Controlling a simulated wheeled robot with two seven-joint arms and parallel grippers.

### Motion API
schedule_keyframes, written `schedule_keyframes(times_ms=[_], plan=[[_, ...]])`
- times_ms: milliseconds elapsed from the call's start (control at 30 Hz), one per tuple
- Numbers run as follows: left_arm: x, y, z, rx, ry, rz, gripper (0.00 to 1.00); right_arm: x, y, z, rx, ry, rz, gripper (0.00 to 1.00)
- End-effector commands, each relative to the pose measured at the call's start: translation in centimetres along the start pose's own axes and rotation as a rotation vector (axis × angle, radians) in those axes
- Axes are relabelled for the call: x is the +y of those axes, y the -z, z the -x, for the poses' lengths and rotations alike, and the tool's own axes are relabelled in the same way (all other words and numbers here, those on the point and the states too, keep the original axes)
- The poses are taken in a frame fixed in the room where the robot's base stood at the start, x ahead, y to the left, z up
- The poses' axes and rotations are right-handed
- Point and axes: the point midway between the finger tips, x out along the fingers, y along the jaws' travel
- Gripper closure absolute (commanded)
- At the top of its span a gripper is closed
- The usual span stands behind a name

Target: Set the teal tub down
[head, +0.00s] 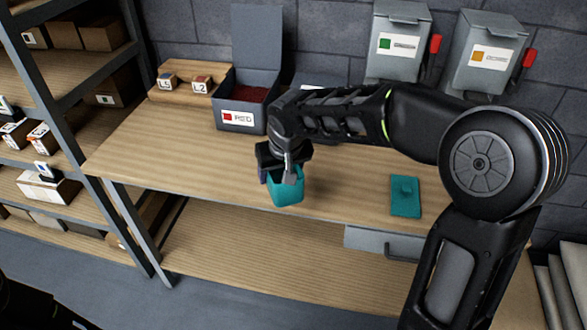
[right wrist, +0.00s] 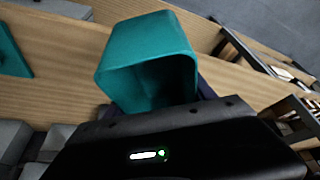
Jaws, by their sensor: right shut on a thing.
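The teal tub (head: 287,190) is at the front edge of the wooden worktop (head: 225,165) in the head view. My right gripper (head: 284,162) is above it and shut on its upper part. In the right wrist view the tub (right wrist: 150,48) shows its open mouth, and the part of the inside that shows looks empty. I cannot tell whether its base touches the worktop. A dark purple patch shows beside the tub at the gripper; I cannot tell what it is. My left gripper is not in view.
Grey wall bins (head: 398,45) hang at the back. Shelving (head: 60,100) is at left.

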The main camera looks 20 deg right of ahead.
Motion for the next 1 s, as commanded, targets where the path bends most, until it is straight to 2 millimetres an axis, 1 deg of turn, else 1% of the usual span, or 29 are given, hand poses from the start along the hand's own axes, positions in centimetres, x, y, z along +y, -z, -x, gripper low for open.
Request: schedule_keyframes(times_ms=[33,67,100,167,200,267,300,400,500,567,867,1000], plan=[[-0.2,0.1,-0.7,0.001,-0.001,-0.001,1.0,2.1,0.6,-0.9,-0.001,-0.023,-0.053,1.0],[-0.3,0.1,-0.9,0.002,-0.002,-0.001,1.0,3.3,1.0,-1.2,-0.002,-0.037,-0.087,1.0],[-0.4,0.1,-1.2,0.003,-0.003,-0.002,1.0,5.1,1.6,-1.5,-0.003,-0.058,-0.133,1.0],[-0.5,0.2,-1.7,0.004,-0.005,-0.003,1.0,8.0,2.3,-2.0,-0.003,-0.09,-0.209,1.0],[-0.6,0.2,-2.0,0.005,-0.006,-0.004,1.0,9.9,2.8,-2.3,-0.003,-0.11,-0.26,1.0],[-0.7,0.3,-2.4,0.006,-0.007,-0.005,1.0,12.7,3.2,-2.5,-0.003,-0.138,-0.331,1.0],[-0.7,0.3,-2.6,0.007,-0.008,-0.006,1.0,14.4,3.4,-2.6,-0.003,-0.156,-0.374,1.0],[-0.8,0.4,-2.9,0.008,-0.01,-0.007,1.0,17.7,3.6,-2.7,-0.002,-0.19,-0.458,1.0],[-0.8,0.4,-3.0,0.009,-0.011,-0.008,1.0,19.3,3.7,-2.6,-0.001,-0.206,-0.502,1.0],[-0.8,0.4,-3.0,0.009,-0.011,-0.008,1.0,19.7,3.7,-2.5,0.0,-0.21,-0.512,1.0],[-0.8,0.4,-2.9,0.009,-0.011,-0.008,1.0,19.7,3.7,-2.6,-0.001,-0.21,-0.51,1.0],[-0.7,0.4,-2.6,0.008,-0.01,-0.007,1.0,19.6,3.1,-3.9,-0.004,-0.211,-0.508,1.0]])
